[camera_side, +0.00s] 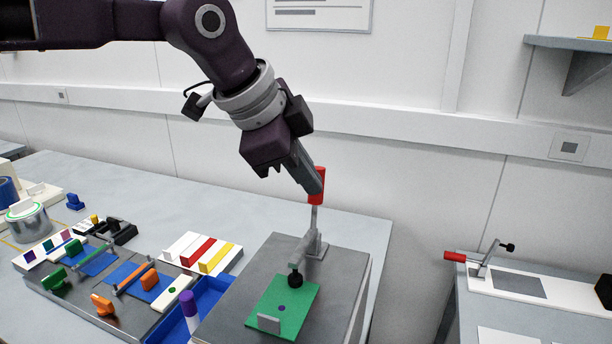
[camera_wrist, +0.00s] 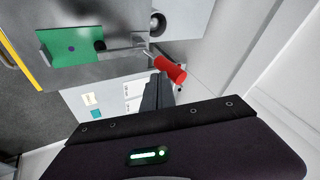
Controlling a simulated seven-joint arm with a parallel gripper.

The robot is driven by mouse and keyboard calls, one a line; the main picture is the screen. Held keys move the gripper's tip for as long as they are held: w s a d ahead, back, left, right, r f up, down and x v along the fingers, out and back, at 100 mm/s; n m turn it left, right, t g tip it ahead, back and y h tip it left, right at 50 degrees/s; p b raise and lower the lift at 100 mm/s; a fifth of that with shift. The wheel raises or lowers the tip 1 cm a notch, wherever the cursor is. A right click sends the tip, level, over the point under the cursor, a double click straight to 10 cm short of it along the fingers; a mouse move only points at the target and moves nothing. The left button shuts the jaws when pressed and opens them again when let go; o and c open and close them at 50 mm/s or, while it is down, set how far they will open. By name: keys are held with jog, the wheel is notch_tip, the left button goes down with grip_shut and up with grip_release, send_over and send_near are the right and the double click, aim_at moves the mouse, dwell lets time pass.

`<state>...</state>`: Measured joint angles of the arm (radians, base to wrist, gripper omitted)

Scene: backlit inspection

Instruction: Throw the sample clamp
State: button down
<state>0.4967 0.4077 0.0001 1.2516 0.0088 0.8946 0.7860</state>
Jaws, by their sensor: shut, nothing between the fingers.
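The sample clamp has an upright red handle (camera_side: 317,187) and a grey metal arm (camera_side: 303,251) on a grey block. Its black tip (camera_side: 296,279) sits over a green plate (camera_side: 262,302); I cannot tell if it presses on it. My gripper (camera_side: 314,184) is shut and empty, its fingers slanting down against or right beside the red handle. In the wrist view the red handle (camera_wrist: 170,69) lies just right of the fingertips (camera_wrist: 160,75), and the green plate (camera_wrist: 72,47) shows at upper left. Contact with the handle is unclear.
A second red-handled clamp (camera_side: 455,256) stands on another bench at right. Left of the block (camera_side: 232,316) are a blue tray (camera_side: 208,300), colored blocks (camera_side: 200,251), and several green and orange handles. The white wall (camera_side: 400,180) is behind. Table behind the block is clear.

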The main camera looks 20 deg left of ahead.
aim_at(317, 169)
jog(key=shift+w+r, duration=0.1)
jog(key=shift+w, duration=1.4)
jog(key=w+f+g, duration=0.1)
jog(key=w+f, duration=0.6)
jog(key=w, duration=0.2)
jog(key=shift+w+g, duration=0.15)
jog(key=shift+g, duration=0.15)
jog(key=shift+f, duration=0.25)
jog(key=v, duration=0.8)
